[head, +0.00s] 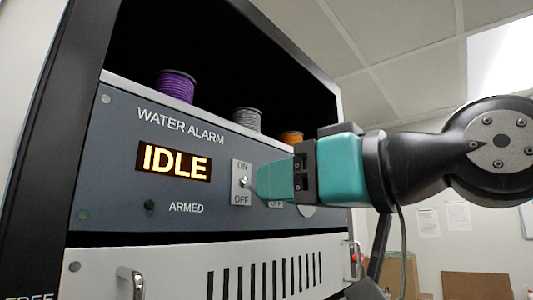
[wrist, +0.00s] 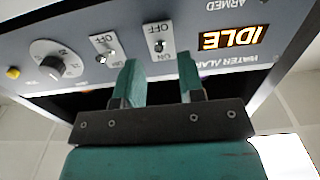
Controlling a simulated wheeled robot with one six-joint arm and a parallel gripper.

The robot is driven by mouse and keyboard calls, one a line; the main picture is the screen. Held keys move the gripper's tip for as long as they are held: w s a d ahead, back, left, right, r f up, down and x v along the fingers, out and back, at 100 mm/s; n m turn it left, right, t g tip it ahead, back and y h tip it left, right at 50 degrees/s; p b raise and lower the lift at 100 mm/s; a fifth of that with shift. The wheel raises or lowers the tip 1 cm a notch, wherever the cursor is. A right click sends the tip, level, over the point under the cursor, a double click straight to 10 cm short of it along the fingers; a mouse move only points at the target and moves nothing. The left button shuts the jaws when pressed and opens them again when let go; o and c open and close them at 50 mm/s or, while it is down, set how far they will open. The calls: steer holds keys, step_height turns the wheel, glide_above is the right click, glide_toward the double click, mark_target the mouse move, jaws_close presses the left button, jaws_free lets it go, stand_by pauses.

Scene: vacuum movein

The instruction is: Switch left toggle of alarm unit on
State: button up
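The alarm unit (head: 110,150) has a blue-grey panel marked WATER ALARM, and its display (head: 174,162) reads IDLE. Its left toggle (head: 243,182) sits on a pale plate marked ON above and OFF below; I cannot tell its lever's position. My gripper (head: 260,182) points at the panel just right of this toggle. In the upside-down wrist view, my gripper (wrist: 158,66) is open and empty, and the left toggle (wrist: 159,46) shows beyond the gap between its teal fingers. I see no clear contact. The right toggle (wrist: 105,56) shows there too; my fingers mostly hide it in the head view.
The ARMED lamp (head: 149,205) looks dark. A knob (wrist: 50,62) and a yellow button (wrist: 12,72) are further along the panel. Purple (head: 177,86), grey (head: 247,118) and orange (head: 291,137) spools stand above it. A vented white panel (head: 200,268) with handles lies below.

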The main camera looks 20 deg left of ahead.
mark_target(252, 188)
steer(key=shift+p+x, duration=0.45)
steer(key=shift+x, duration=1.05)
jaws_close()
